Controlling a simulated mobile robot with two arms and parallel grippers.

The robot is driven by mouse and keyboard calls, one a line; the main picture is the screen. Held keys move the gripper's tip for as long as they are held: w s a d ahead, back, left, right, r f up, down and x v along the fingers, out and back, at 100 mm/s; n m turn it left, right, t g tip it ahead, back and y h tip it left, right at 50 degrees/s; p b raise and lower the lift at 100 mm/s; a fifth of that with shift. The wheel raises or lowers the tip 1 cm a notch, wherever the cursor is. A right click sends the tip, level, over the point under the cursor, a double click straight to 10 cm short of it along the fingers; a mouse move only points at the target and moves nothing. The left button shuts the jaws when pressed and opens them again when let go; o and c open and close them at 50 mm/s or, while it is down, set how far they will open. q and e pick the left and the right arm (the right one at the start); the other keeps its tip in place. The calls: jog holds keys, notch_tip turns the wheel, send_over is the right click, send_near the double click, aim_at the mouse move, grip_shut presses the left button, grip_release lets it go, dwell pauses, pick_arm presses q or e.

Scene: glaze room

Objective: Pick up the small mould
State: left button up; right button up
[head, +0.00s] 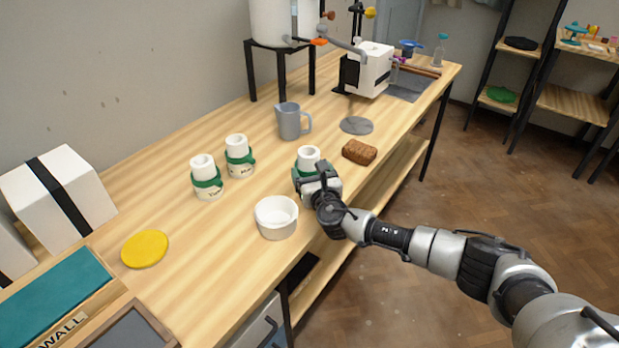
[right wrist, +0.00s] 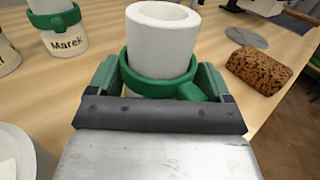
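A white cylindrical mould with a hole in its top and a green band around it (head: 308,155) stands upright near the table's front edge. It also shows in the right wrist view (right wrist: 160,45). My right gripper (head: 305,176) is at this mould, with one green finger on each side of its band in the right wrist view (right wrist: 158,84). No clear gap shows, but I cannot tell whether the fingers press on it. Its lower part is hidden by the gripper. Two similar banded moulds stand further left, one (head: 207,178) beside the other (head: 239,157). My left gripper is out of view.
A white bowl (head: 277,218) stands close to the left of my right gripper. A brown speckled block (head: 359,152) lies to the right. A grey jug (head: 291,121) and a grey disc (head: 357,125) are behind. A yellow disc (head: 145,249) lies left.

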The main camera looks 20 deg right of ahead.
jog(key=c, duration=0.5)
jog(key=shift+r, duration=0.2)
jog(key=shift+c, duration=0.2)
